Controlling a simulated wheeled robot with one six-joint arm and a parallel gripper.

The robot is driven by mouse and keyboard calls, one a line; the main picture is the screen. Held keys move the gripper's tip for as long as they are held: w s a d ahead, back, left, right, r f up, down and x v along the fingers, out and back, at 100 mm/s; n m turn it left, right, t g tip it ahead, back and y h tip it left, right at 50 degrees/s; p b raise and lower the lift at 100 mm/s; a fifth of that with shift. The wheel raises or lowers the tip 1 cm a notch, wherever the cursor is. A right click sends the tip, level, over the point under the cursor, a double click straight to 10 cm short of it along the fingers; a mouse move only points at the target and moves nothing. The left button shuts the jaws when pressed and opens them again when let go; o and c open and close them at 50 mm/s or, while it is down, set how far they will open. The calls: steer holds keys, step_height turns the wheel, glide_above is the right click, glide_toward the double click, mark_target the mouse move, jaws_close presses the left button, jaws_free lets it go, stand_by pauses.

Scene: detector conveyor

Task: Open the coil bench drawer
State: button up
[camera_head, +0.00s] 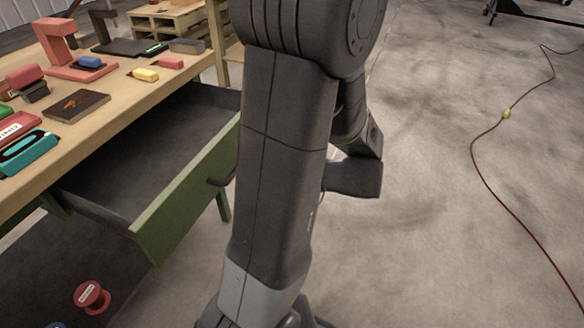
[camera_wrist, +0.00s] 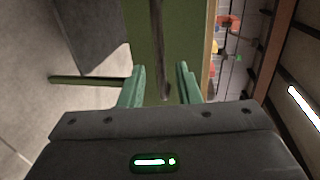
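The coil bench (camera_head: 130,105) has a wooden top at the left of the head view. Its drawer (camera_head: 140,165) is pulled well out, with a dark, empty-looking inside and a green front (camera_head: 180,205). My fingers are hidden in the head view.
Tools and coloured parts lie on the bench top, including a red clamp-like stand (camera_head: 62,45) and a teal device (camera_head: 27,153). A red spool (camera_head: 91,297) sits low, below the drawer. A red cable (camera_head: 487,175) crosses the floor at right; most floor there is clear.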

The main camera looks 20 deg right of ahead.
steer(key=v, duration=0.6)
steer(key=shift+s+d+p, duration=0.2)
steer(key=shift+d+p, duration=0.05)
steer(key=shift+p, duration=0.15)
steer(key=b+x, duration=0.2)
steer(key=x, duration=1.2)
steer(key=shift+r, duration=0.1)
